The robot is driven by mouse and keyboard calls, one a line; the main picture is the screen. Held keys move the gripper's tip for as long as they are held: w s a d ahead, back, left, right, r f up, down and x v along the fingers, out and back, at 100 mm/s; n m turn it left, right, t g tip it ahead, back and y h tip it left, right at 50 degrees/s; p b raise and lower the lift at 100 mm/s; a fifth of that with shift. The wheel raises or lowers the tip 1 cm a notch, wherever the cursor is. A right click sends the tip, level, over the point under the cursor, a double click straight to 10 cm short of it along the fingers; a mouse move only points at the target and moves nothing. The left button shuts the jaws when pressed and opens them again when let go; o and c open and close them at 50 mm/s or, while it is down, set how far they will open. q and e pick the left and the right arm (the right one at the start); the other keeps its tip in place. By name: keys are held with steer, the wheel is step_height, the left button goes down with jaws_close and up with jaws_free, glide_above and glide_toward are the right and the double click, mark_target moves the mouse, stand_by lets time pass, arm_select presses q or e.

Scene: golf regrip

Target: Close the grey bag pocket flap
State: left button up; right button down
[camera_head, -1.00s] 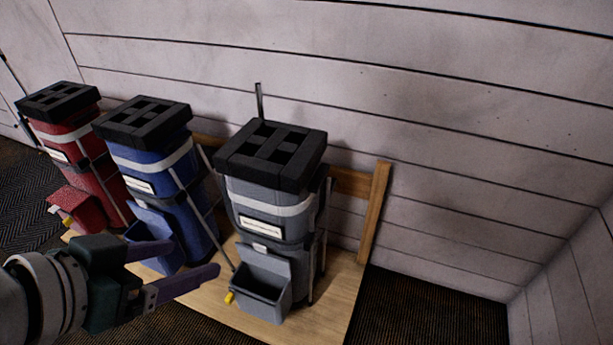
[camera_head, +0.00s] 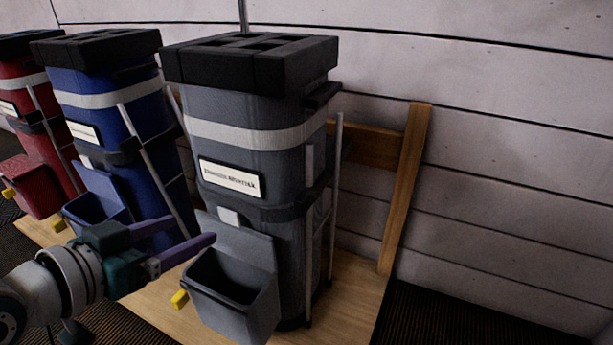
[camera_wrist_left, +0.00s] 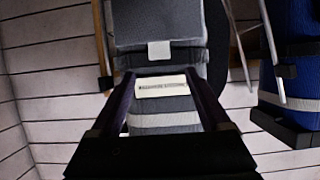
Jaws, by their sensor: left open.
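The grey bag (camera_head: 250,150) stands upright with a black top, a pale band and a white label. Its pocket (camera_head: 235,305) is open at the top, and the grey flap (camera_head: 240,246) stands up behind the opening against the bag. In the left wrist view the grey bag (camera_wrist_left: 165,120) appears upside down, with the flap (camera_wrist_left: 158,22) near the top edge. My left gripper (camera_head: 192,232) is open and empty, its purple fingers pointing right, close to the flap's left side in the picture. Whether a finger touches the flap cannot be told. My right gripper is not in view.
The wooden stand (camera_head: 350,285) carries the bags, with a post (camera_head: 404,190) at right. A yellow piece (camera_head: 180,299) sticks out beside the grey pocket.

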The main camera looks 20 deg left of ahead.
mark_target(227, 215)
arm_select(q)
steer(key=b+x, duration=0.6)
steer(key=x, duration=0.2)
steer(key=shift+w+d+f, duration=0.1)
steer(key=shift+w+f, duration=0.05)
steer(key=shift+f, duration=0.1)
steer(key=shift+w, duration=0.35)
jaws_close()
stand_by(0.8)
